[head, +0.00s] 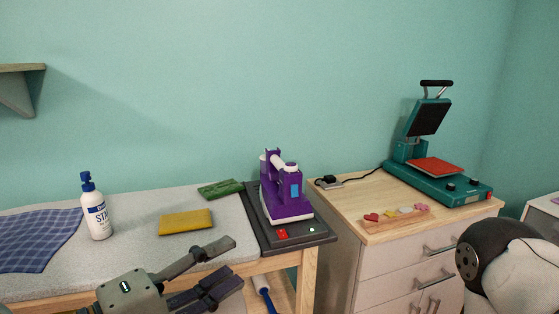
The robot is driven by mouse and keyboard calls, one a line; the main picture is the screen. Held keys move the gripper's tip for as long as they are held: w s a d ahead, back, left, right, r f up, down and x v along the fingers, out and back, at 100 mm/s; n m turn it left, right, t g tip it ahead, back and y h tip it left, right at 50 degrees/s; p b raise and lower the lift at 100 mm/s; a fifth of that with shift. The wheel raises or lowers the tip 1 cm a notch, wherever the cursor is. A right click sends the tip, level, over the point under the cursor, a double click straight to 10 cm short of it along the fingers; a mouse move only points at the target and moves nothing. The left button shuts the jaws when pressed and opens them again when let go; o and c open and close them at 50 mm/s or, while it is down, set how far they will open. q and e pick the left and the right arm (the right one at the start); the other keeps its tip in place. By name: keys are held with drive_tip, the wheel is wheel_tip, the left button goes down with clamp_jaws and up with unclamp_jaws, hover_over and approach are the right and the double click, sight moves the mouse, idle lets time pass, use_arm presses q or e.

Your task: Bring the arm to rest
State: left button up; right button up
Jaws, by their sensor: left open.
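My left gripper (228,262) is in the lower middle of the head view, in front of the ironing table's front edge. Its two dark fingers are spread apart with nothing between them. It is apart from the yellow folded cloth (186,222) that lies behind it on the table. At the lower right a dark round joint and a pale link of my right arm show. My right gripper is out of view.
A drawer cabinet (390,268) bears a teal heat press (432,170) and a wooden tray (385,228).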

use_arm(q)
drive_tip(key=s+a+f+m+g+y, duration=0.1)
drive_tip(key=s+a+f+g+y, duration=0.15)
drive_tip(key=f, duration=0.55)
drive_tip(key=s+a+f+m+g+y, duration=0.1)
drive_tip(key=s+f+g+y, duration=0.15)
drive_tip(key=f, duration=0.55)
drive_tip(key=s+a+f+m+g+y, duration=0.1)
drive_tip(key=s+f+g+y, duration=0.15)
drive_tip(key=f, duration=0.55)
drive_tip(key=s+a+f+m+g+y, duration=0.2)
drive_tip(key=s+a+f+g, duration=0.1)
drive_tip(key=s, duration=0.7)
drive_tip(key=s+a+f+m+g+y, duration=0.3)
drive_tip(key=s+a+f, duration=0.3)
drive_tip(key=s+f, duration=0.2)
drive_tip(key=shift+s+a+m+g, duration=0.2)
drive_tip(key=shift+s+m+g, duration=0.15)
drive_tip(key=shift+s, duration=0.9)
